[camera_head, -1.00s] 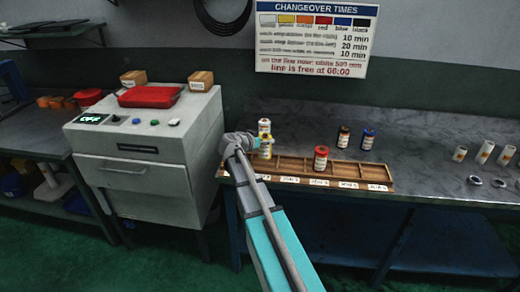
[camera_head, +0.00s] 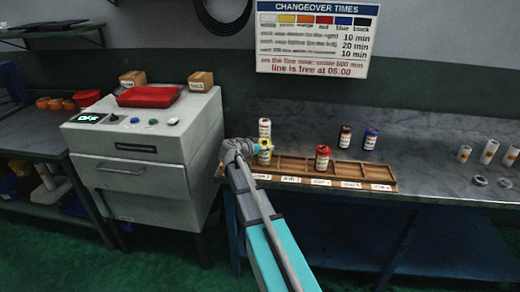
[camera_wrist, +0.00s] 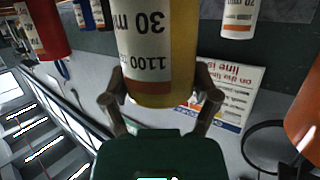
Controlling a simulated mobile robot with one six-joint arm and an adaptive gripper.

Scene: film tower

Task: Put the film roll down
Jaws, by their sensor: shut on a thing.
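My gripper (camera_head: 258,147) is at the left end of the wooden rack (camera_head: 380,187), shut on a yellow film roll (camera_head: 265,157). In the wrist view the yellow roll (camera_wrist: 155,60) stands between the two fingers (camera_wrist: 158,104), its white label reading "1100" and "30" upside down. The gripper partly covers it in the head view. I cannot tell whether its base touches the rack. A red film roll (camera_head: 322,157) stands upright in a middle part of the rack; it also shows in the wrist view (camera_wrist: 45,28).
A white roll (camera_head: 264,128) stands just behind the yellow one. A black roll (camera_head: 345,137) and a blue roll (camera_head: 370,139) stand behind the rack. Several white rolls (camera_head: 488,152) are at right. A grey machine (camera_head: 150,150) stands left of the bench.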

